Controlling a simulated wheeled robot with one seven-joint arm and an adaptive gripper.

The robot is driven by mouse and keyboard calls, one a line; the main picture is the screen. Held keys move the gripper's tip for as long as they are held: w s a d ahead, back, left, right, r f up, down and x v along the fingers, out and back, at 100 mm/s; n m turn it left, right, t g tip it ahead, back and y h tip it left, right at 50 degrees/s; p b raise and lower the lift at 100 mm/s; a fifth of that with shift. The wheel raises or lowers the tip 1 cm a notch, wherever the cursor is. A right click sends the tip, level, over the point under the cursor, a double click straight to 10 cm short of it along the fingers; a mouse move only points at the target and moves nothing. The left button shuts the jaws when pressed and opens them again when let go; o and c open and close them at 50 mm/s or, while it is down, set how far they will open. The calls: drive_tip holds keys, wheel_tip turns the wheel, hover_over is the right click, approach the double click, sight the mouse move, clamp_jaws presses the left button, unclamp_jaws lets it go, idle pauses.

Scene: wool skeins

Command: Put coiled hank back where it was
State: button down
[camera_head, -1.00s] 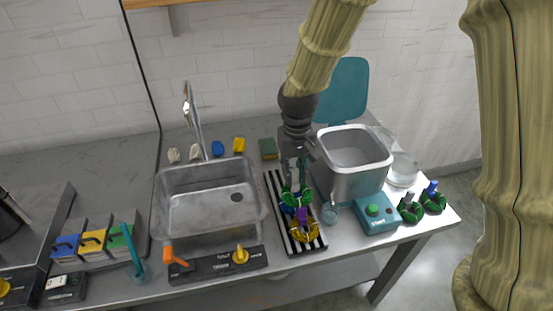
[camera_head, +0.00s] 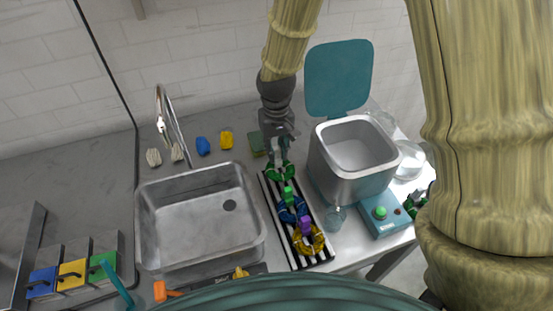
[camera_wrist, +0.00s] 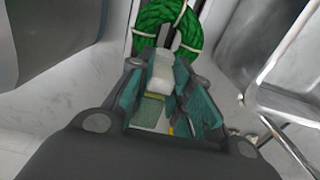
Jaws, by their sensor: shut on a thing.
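A green coiled hank (camera_head: 280,173) hangs under my gripper (camera_head: 278,152), above the far end of a black-and-white striped rack (camera_head: 267,187). In the wrist view the green coil (camera_wrist: 165,28), bound with pale ties, lies just beyond the fingertips. My gripper (camera_wrist: 162,85) is shut on a pale block that seems to belong to this hank. On the rack in front are a blue hank (camera_head: 291,214) with a green block and a yellow hank (camera_head: 312,243) with a purple block. I cannot tell whether the held hank touches the rack.
The metal sink (camera_head: 200,215) is left of the rack. A grey bin (camera_head: 345,180) with a raised teal lid (camera_head: 338,78) and a teal button box (camera_head: 383,215) stand to the right. A small glass (camera_head: 336,217) is close beside the rack. Another green hank (camera_head: 420,200) is partly hidden.

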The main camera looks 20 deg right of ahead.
sight(277, 158)
drive_tip(key=shift+s+f, duration=0.25)
drive_tip(key=shift+f, duration=0.1)
drive_tip(key=shift+f+p, duration=0.45)
drive_tip(key=shift+f, duration=1.45)
drive_tip(key=shift+f, duration=0.1)
drive_tip(key=c, duration=1.3)
unclamp_jaws()
drive_tip(key=shift+r+b, duration=1.25)
drive_tip(key=shift+r, duration=4.85)
